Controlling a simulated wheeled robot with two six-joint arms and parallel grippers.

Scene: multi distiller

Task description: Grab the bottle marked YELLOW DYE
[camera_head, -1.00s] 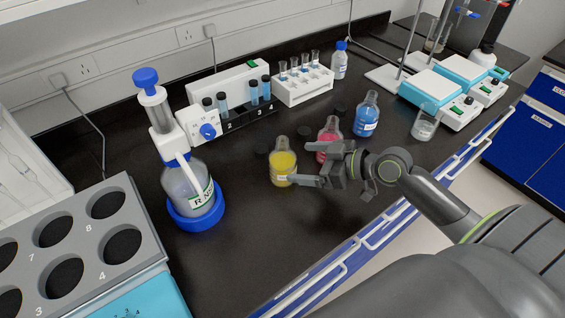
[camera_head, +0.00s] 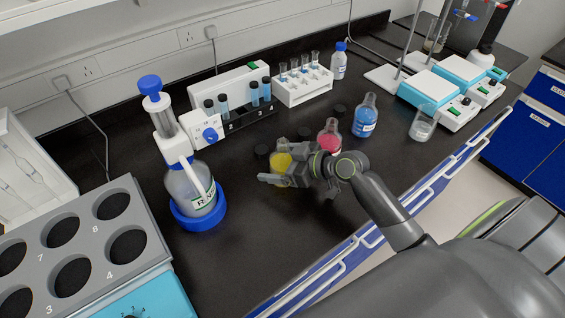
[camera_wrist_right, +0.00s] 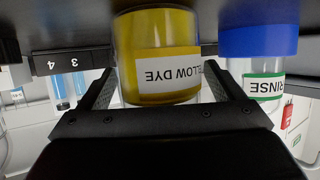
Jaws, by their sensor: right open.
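The yellow dye bottle (camera_head: 281,161) stands on the black bench in the head view, partly hidden by my right gripper (camera_head: 284,171). In the right wrist view, which is upside down, the yellow bottle (camera_wrist_right: 155,35) fills the middle, and its label reads "YELLOW DYE". The two fingers of my right gripper (camera_wrist_right: 160,88) are open, one on each side of the bottle, with small gaps visible. My left gripper is not in view.
A pink bottle (camera_head: 329,136) stands just behind my right gripper, with a blue bottle (camera_head: 365,116) farther right. A large rinse bottle (camera_head: 190,190) with a blue base stands to the left. Black caps (camera_head: 262,150) lie nearby.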

